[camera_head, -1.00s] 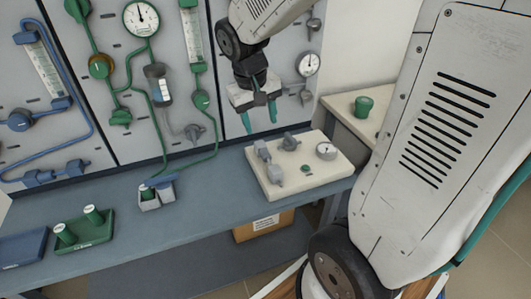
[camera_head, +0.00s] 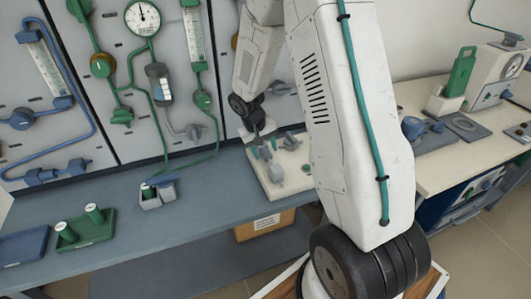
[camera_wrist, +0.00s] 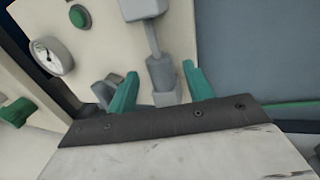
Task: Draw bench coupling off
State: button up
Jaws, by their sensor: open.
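A cream board (camera_head: 262,187) on the blue-grey bench carries the grey coupling. One coupling block (camera_head: 277,173) shows at the front of the board. In the wrist view a grey block (camera_wrist: 162,76) with a narrow stem lies between my fingers, and the stem leads to a second grey block (camera_wrist: 142,8). My gripper (camera_head: 264,153) is open over the back left of the board, with teal fingers pointing down. In the wrist view the fingers (camera_wrist: 160,70) stand on either side of the near block, with gaps visible. Whether they reach down to its level is unclear.
The board also carries a gauge (camera_wrist: 50,57), a green button (camera_wrist: 80,17) and a grey knob (camera_head: 290,142). The upright pipe panel (camera_head: 125,60) stands close behind. A green tray with two cylinders (camera_head: 85,234) is at left. My arm hides the board's right side.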

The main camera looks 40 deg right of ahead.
aim_at(270, 161)
jog(key=shift+x, duration=1)
grip_shut()
jog(key=shift+s+a, duration=0.25)
jog(key=shift+s, duration=0.55)
jog(key=shift+s+a, duration=0.25)
jog(key=shift+s, duration=0.6)
grip_release()
jog(key=v, duration=0.7)
jog(key=shift+r, duration=0.4)
jog(key=shift+a, duration=0.15)
